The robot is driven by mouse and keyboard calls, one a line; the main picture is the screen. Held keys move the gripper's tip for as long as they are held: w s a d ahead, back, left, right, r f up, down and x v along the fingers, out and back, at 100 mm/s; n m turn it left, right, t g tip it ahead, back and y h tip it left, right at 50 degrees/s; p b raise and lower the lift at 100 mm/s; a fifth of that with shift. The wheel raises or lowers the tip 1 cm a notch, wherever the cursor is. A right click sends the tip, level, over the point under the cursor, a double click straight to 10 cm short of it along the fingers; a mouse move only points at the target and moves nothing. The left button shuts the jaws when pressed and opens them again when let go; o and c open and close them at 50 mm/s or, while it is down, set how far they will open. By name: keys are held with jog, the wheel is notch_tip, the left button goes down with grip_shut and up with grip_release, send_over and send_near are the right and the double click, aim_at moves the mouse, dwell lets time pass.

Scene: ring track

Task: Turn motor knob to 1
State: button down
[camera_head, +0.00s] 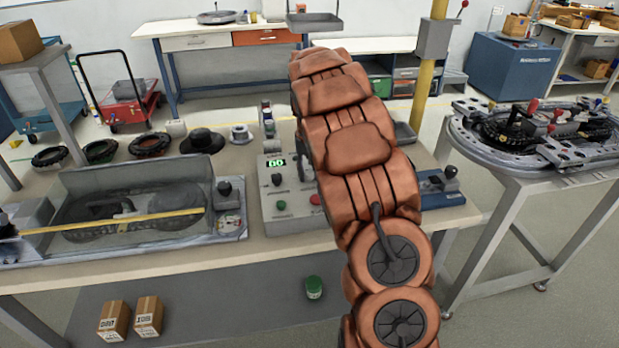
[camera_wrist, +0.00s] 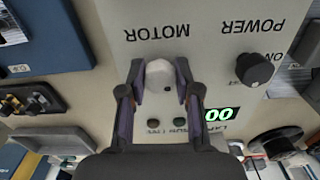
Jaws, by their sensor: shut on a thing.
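The control box (camera_head: 266,211) is a grey panel on the workbench, partly hidden behind my arm in the head view. In the wrist view its face appears upside down, with the labels MOTOR and POWER. The pale motor knob (camera_wrist: 158,72) sits by the MOTOR label. My gripper (camera_wrist: 159,80) has one finger on each side of this knob and is shut on it. The knob's pointer direction cannot be read. The black power knob (camera_wrist: 254,70) stands apart beside ON and OFF marks. The green display (camera_wrist: 222,114) reads 00. The head view hides my fingertips.
Several black rings and parts lie behind. A round track (camera_head: 560,135) is on the right table.

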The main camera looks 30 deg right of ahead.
aim_at(309, 171)
jog(key=shift+n, duration=0.4)
jog(key=c, duration=0.8)
grip_release()
notch_tip(309, 171, up, 12)
dwell(0.7)
